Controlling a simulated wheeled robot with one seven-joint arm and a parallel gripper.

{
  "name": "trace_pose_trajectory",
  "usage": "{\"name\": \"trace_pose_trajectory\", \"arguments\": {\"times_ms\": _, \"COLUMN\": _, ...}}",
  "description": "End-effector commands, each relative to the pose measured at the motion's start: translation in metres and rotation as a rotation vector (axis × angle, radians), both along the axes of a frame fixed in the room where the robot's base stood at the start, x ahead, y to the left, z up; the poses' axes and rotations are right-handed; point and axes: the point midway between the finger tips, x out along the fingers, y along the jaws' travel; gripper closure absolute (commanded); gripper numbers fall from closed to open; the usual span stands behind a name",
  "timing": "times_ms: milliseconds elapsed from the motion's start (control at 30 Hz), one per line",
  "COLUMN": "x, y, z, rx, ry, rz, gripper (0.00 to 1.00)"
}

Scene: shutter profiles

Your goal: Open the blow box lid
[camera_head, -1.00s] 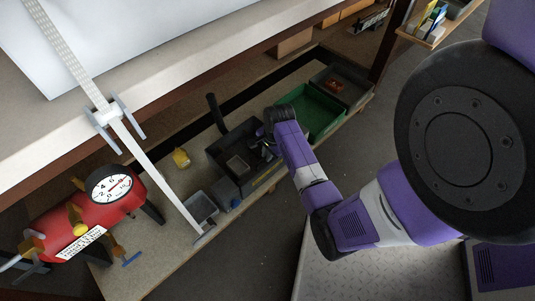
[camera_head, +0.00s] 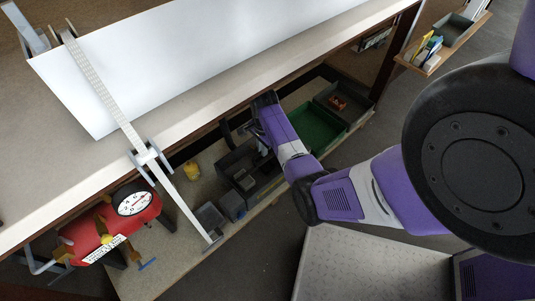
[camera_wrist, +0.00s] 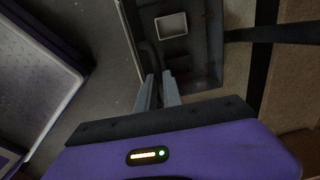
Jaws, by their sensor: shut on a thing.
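The blow box (camera_head: 237,164) is a dark box on the low shelf under the table in the head view. The wrist view shows a dark panel of it (camera_wrist: 205,45) with a light-rimmed square. My gripper (camera_wrist: 157,82) reaches the box from its right side, with its fingers shut on a dark curved handle (camera_wrist: 149,56) at the box's edge. In the head view my wrist and arm hide part of the box and the fingertips (camera_head: 262,148) are hard to make out. I cannot tell how far the lid is raised.
A green bin (camera_head: 318,130) and a grey bin stand right of the box. The table edge (camera_head: 215,105) overhangs close to my wrist.

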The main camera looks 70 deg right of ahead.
Motion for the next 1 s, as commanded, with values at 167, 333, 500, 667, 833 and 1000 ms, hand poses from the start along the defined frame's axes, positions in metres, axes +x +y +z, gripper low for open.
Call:
{"name": "trace_pose_trajectory", "arguments": {"times_ms": 167, "x": 0.017, "y": -0.008, "z": 0.014, "rx": -0.010, "ry": -0.014, "rz": 0.004, "gripper": 1.00}}
{"name": "trace_pose_trajectory", "arguments": {"times_ms": 333, "x": 0.020, "y": -0.011, "z": 0.017, "rx": -0.009, "ry": -0.013, "rz": 0.003, "gripper": 1.00}}
{"name": "trace_pose_trajectory", "arguments": {"times_ms": 500, "x": 0.021, "y": -0.011, "z": 0.017, "rx": -0.009, "ry": -0.012, "rz": 0.003, "gripper": 1.00}}
{"name": "trace_pose_trajectory", "arguments": {"times_ms": 667, "x": 0.020, "y": -0.011, "z": 0.016, "rx": -0.009, "ry": -0.012, "rz": 0.003, "gripper": 1.00}}
{"name": "trace_pose_trajectory", "arguments": {"times_ms": 833, "x": 0.020, "y": -0.011, "z": 0.016, "rx": -0.008, "ry": -0.010, "rz": 0.003, "gripper": 0.72}}
{"name": "trace_pose_trajectory", "arguments": {"times_ms": 1000, "x": 0.019, "y": -0.011, "z": 0.017, "rx": -0.007, "ry": -0.009, "rz": 0.002, "gripper": 0.68}}
